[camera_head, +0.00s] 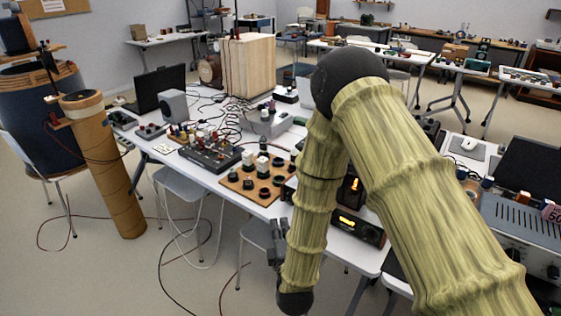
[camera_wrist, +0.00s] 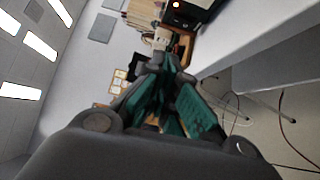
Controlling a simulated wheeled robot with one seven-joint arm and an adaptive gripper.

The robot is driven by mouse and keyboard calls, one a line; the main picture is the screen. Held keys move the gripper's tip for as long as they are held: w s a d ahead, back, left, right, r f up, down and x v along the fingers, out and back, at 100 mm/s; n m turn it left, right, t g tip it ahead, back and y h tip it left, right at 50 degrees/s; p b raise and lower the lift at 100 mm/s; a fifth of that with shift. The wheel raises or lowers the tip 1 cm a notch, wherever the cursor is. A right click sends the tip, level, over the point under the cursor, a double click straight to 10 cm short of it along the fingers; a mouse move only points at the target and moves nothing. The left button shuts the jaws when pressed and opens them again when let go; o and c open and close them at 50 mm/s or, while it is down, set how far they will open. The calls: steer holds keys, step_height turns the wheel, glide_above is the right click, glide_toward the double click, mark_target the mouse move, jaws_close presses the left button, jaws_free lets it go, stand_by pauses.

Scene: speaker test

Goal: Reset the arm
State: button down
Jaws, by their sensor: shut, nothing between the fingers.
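My arm is covered in a yellow-green ribbed sleeve and crosses the right half of the head view. It rises to a dark elbow, then bends down to a dark wrist joint near the bottom edge. My gripper (camera_head: 278,240) shows partly there as a dark shape left of the forearm, in front of the white table (camera_head: 232,190). In the wrist view my gripper (camera_wrist: 168,66) has dark and teal fingers that come together. It is shut and holds nothing.
On the table are a brown board with black knobs (camera_head: 258,180), a mixer (camera_head: 210,154), a grey speaker (camera_head: 173,106) and a wooden box (camera_head: 248,66). A cardboard tube (camera_head: 112,175) stands on the left. Cables lie on the floor. An amplifier (camera_head: 525,235) sits right of my arm.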

steer(key=s+d+f+m+g+h+p, duration=0.1)
steer(key=s+d+f+m+g, duration=0.35)
steer(key=s+d+f, duration=0.35)
steer(key=s+d+f+m+g+h, duration=0.1)
steer(key=s+d+f+m+g, duration=0.4)
steer(key=f, duration=0.6)
steer(key=s+d+f+m+g, duration=0.2)
steer(key=s+d+m, duration=0.1)
steer(key=s, duration=0.5)
steer(key=s+d+f+m+g, duration=0.2)
steer(key=s+d+m+g, duration=0.1)
steer(key=s, duration=0.6)
steer(key=s+d+f+m+g, duration=0.2)
steer(key=s+d+m+g, duration=0.1)
steer(key=s, duration=0.6)
steer(key=shift+s+d+m+h+p, duration=0.15)
steer(key=shift+d+m+h+p, duration=0.4)
steer(key=shift+m, duration=0.4)
